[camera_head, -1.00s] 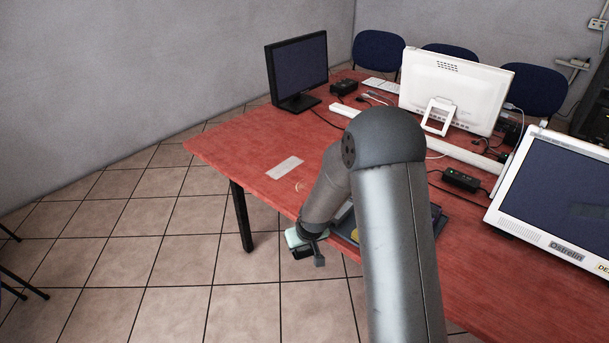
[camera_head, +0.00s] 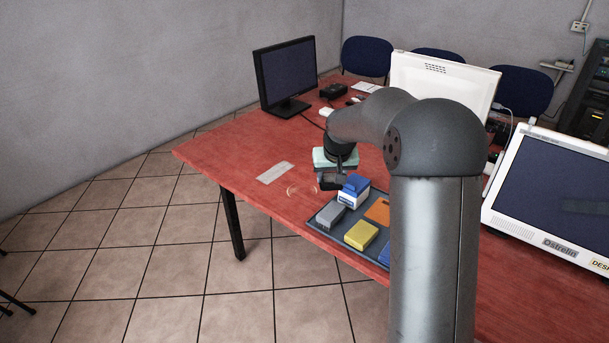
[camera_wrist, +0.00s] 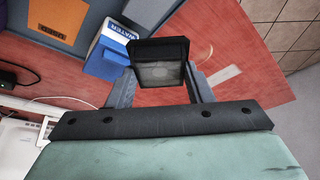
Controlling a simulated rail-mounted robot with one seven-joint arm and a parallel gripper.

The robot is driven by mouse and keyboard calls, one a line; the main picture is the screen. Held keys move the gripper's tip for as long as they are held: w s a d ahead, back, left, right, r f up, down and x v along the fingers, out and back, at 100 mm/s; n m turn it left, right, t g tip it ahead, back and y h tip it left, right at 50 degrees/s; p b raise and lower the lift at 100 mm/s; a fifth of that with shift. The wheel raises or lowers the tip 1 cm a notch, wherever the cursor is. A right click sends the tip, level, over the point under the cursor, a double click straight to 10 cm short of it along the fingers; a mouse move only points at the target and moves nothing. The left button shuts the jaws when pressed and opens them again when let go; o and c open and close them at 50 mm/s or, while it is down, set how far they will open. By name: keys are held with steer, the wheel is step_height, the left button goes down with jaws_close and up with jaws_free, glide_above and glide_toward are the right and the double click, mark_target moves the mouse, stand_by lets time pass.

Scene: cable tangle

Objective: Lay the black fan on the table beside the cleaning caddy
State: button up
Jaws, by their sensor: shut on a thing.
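My gripper (camera_head: 332,180) is shut on the black fan (camera_wrist: 160,65), a small dark boxy piece with a grey face between the fingers in the wrist view. In the head view the fan (camera_head: 328,184) is small and partly hidden by the gripper. They are over the red table, just left of and behind the blue-and-white carton. A dark grey tray (camera_head: 343,228), the only caddy-like container I see, lies at the table's front edge and is partly hidden by my arm. I cannot tell the fan's exact height above the table.
The tray holds the carton (camera_head: 352,192), a grey block (camera_head: 329,216), a yellow block (camera_head: 361,235) and an orange piece (camera_head: 378,211). A pale flat strip (camera_head: 275,172) and a faint ring (camera_head: 302,190) lie left. A black monitor (camera_head: 287,76) stands behind. The table's left part is mostly clear.

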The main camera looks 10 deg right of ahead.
steer(key=w+a+f+p, duration=0.1)
steer(key=w+a+f, duration=0.3)
steer(key=w, duration=0.3)
glide_toward(301, 192)
steer(key=shift+w+d+f+p, duration=0.3)
steer(key=shift+w+f+p, duration=0.15)
steer(key=shift+w+f, duration=0.3)
steer(key=shift+w+a+f, duration=0.15)
steer(key=shift+w+f, duration=0.15)
step_height(301, 192, down, 3)
steer(key=shift+w+a+f, duration=0.1)
steer(key=shift+w+f, duration=0.05)
steer(key=shift+f, duration=0.05)
steer(key=o, duration=1.2)
